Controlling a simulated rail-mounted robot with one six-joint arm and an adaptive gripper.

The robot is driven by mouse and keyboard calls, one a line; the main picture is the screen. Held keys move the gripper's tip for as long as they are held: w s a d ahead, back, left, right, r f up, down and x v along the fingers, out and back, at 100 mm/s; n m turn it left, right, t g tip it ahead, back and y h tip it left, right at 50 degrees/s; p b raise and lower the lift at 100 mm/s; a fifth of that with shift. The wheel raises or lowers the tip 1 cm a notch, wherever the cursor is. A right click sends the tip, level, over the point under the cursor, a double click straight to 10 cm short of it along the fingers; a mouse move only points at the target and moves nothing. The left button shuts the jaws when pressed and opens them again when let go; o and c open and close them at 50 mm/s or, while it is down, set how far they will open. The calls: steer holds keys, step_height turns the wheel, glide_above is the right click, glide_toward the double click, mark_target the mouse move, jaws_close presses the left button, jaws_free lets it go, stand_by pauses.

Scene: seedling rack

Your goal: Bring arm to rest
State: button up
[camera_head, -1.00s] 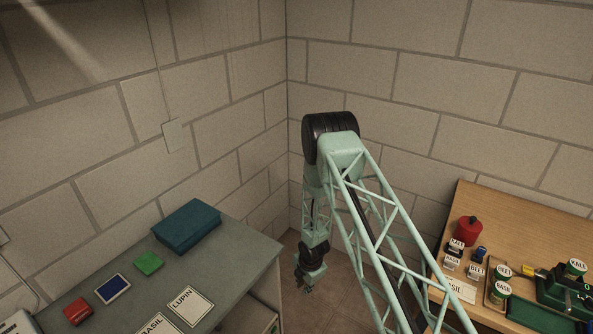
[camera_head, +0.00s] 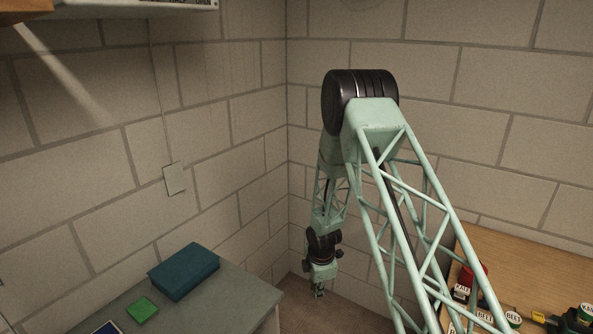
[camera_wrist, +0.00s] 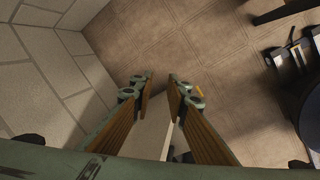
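My gripper (camera_head: 318,292) hangs at the end of my folded arm, in the gap between the two tables near the room's corner. In the wrist view my gripper (camera_wrist: 161,82) points down at the brown tiled floor (camera_wrist: 165,40). Its two wood-lined fingers stand apart with a clear gap between the tips. Nothing is held between them.
The grey table (camera_head: 240,293) at left carries a teal box (camera_head: 184,271) and a green block (camera_head: 142,309). The wooden table (camera_head: 530,255) at right holds a red container and labelled pots, partly hidden by my arm. Block walls (camera_head: 230,120) meet behind my arm.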

steer(key=s+d+r+m, duration=0.2)
steer(key=d+r, duration=0.1)
steer(key=r, duration=0.8)
steer(key=s+d+r+m, duration=0.2)
steer(key=r+m, duration=0.1)
steer(key=r, duration=0.9)
steer(key=s+d+r+m+t, duration=0.1)
steer(key=s+d+r+m, duration=0.25)
steer(key=s+r, duration=0.8)
steer(key=s+d+r+m, duration=0.35)
steer(key=s+r, duration=0.45)
steer(key=r, duration=0.7)
steer(key=s+r+m, duration=0.3)
steer(key=s, duration=0.7)
steer(key=s+d+r+m, duration=0.1)
steer(key=s+r+m, duration=0.2)
steer(key=s, duration=0.8)
steer(key=s+r+m, duration=0.3)
steer(key=s, duration=0.8)
steer(key=shift+s+d, duration=0.15)
steer(key=shift+d, duration=0.05)
